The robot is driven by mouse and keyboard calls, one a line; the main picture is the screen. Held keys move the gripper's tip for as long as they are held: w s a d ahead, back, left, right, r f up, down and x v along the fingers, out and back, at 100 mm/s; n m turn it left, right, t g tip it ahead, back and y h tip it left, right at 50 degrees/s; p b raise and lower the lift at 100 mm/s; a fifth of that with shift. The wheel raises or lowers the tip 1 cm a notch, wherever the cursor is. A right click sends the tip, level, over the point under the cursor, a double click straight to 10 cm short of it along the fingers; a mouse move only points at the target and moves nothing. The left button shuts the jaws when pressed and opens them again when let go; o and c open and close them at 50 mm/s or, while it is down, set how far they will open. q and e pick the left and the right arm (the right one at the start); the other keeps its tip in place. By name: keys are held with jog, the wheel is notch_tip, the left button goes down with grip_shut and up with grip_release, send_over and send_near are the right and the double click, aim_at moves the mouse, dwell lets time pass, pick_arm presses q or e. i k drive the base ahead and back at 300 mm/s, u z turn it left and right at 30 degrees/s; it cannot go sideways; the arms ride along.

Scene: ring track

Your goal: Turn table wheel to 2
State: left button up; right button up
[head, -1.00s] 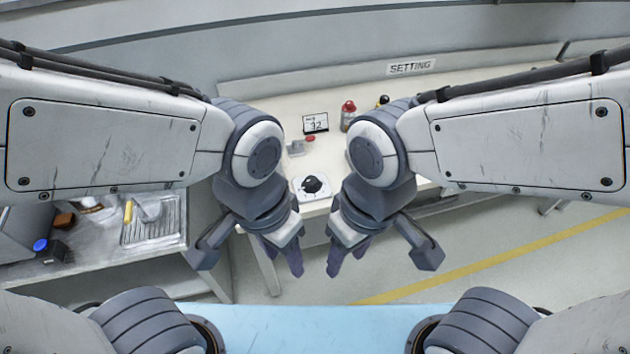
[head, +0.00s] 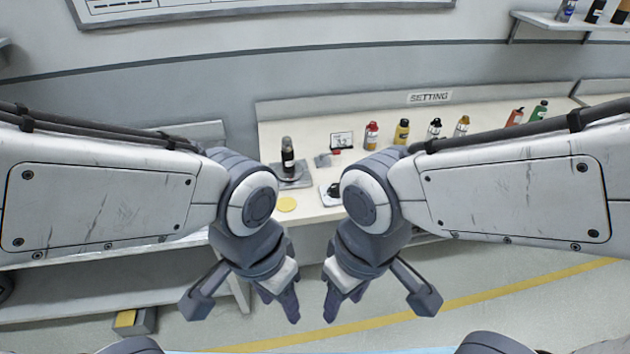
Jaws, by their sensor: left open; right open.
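The wheel looks to be the black knob (head: 334,189) on a white plate on the white bench (head: 300,130); my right arm hides part of it. A small display card (head: 341,141) stands behind it, its text too small to read. My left gripper (head: 280,301) and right gripper (head: 341,302) hang in front of the bench, side by side, lower in the picture than the knob. Both are open and empty, and neither touches the knob.
Several bottles, including a red one (head: 371,135), line the bench's back under a SETTING sign (head: 429,97). A lower shelf (head: 120,290) is at left.

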aim_at(333, 192)
jog(key=u, duration=0.05)
jog(key=i, duration=0.95)
jog(key=z, duration=0.3)
